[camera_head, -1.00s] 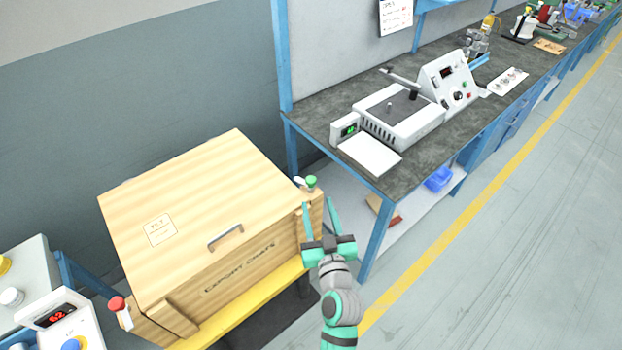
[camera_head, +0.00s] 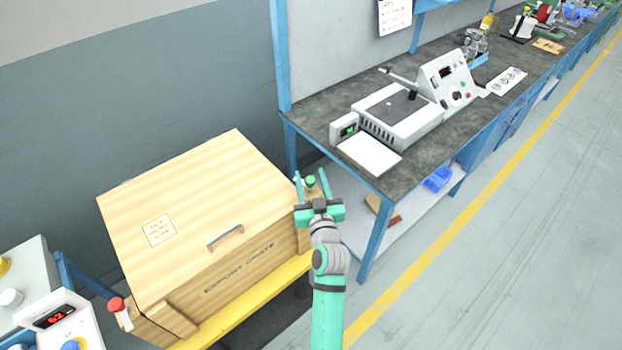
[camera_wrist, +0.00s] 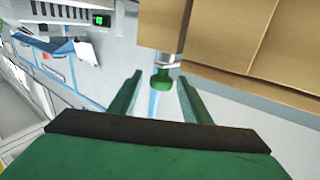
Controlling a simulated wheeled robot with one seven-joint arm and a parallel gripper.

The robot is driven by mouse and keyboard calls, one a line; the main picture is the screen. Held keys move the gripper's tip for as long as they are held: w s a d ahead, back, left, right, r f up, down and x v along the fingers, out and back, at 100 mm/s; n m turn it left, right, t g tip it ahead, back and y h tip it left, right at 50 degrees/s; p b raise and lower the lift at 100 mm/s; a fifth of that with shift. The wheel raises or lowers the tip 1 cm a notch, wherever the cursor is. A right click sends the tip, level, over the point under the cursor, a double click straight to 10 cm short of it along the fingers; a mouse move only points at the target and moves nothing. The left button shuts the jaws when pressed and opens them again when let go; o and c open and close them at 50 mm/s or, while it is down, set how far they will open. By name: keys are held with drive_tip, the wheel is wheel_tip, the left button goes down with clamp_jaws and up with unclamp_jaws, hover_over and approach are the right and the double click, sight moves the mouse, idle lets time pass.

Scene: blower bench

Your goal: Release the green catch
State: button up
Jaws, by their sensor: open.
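The green catch (camera_head: 310,181) is a small green-topped knob at the right end of the wooden export crate (camera_head: 190,205). In the wrist view the green catch (camera_wrist: 161,80) hangs from a pale metal stem beside the crate (camera_wrist: 225,30). My gripper (camera_head: 312,178) is open, with its two teal fingers pointing at the catch. In the wrist view my gripper (camera_wrist: 155,88) has the catch between the lines of its fingertips, with gaps on both sides. The catch's base is partly hidden by the fingers in the head view. The crate lid is shut.
A red-topped catch (camera_head: 117,305) is at the crate's left end. A metal handle (camera_head: 225,237) is on the lid's front edge. The dark-topped bench (camera_head: 330,110) with a blue frame stands close to the right of the gripper. Open floor lies at the right.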

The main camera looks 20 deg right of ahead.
drive_tip(key=c, duration=1.1)
drive_tip(key=shift+o, duration=0.2)
drive_tip(key=shift+a+f+m+g+h, duration=0.15)
drive_tip(key=shift+m+g+h, duration=0.15)
drive_tip(key=shift+m+h, duration=0.45)
drive_tip(key=shift+d+f+m+g+h, duration=0.1)
drive_tip(key=shift+m+g+h, duration=0.25)
drive_tip(key=shift+h, duration=0.7)
drive_tip(key=shift+m+h, duration=0.6)
drive_tip(key=shift+h, duration=0.1)
drive_tip(key=o, duration=0.8)
drive_tip(key=shift+o, duration=1.3)
drive_tip(key=shift+r, duration=0.15)
